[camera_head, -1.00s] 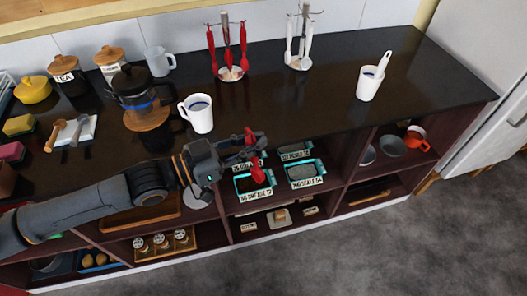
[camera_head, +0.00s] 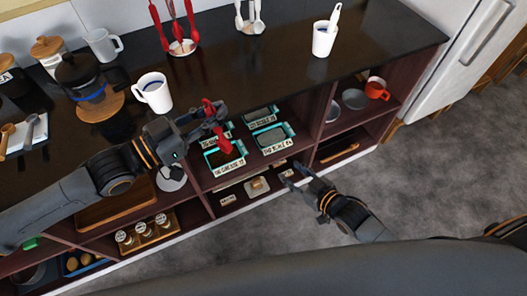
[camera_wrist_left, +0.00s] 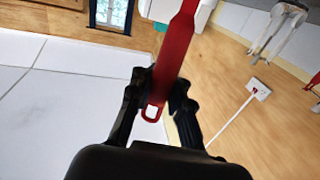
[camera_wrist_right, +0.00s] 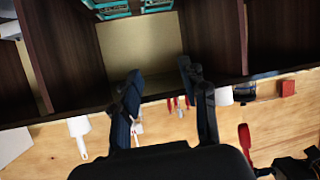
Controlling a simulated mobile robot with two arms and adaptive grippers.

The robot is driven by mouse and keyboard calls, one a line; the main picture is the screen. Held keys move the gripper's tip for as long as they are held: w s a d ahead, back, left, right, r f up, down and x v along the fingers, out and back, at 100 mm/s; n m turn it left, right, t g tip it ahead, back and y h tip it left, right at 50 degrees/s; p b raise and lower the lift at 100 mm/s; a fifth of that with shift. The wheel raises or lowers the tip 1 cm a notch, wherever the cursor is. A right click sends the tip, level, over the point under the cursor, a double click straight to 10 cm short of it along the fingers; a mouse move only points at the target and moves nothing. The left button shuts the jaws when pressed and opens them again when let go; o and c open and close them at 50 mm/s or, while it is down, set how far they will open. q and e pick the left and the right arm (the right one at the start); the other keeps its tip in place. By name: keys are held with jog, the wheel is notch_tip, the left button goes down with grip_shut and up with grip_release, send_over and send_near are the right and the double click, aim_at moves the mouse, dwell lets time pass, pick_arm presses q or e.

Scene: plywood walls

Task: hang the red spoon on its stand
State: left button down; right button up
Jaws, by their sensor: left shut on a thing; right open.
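My left gripper (camera_head: 207,118) is shut on the red spoon (camera_head: 222,142) and holds it in front of the counter's front edge, above the bins. In the left wrist view the red handle (camera_wrist_left: 175,50) runs between the fingers, with its looped end (camera_wrist_left: 153,112) at the fingertips. A stand with red utensils (camera_head: 182,46) is on the counter at the back. A second stand with white utensils (camera_head: 250,28) is to its right. My right gripper (camera_head: 294,179) is open and empty, low in front of the shelves.
A white mug (camera_head: 153,93) and a coffee pot (camera_head: 85,80) stand on the counter left of the spoon. A white cup with a utensil (camera_head: 323,42) is at the right. The counter between is clear. Labelled bins (camera_head: 222,155) sit in the shelf below.

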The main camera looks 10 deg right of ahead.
jog(key=a+r+n+t+y, duration=0.1)
jog(key=a+r+y, duration=0.3)
jog(key=r, duration=0.6)
jog(key=n+y, duration=0.2)
jog(key=y, duration=0.1)
send_near(221, 130)
jog(key=x, duration=1.1)
jog(key=shift+a, duration=0.1)
grip_shut()
pick_arm(q)
jog(key=c, duration=1.2)
grip_release()
jog(key=shift+o, duration=0.2)
jog(key=shift+a, duration=0.1)
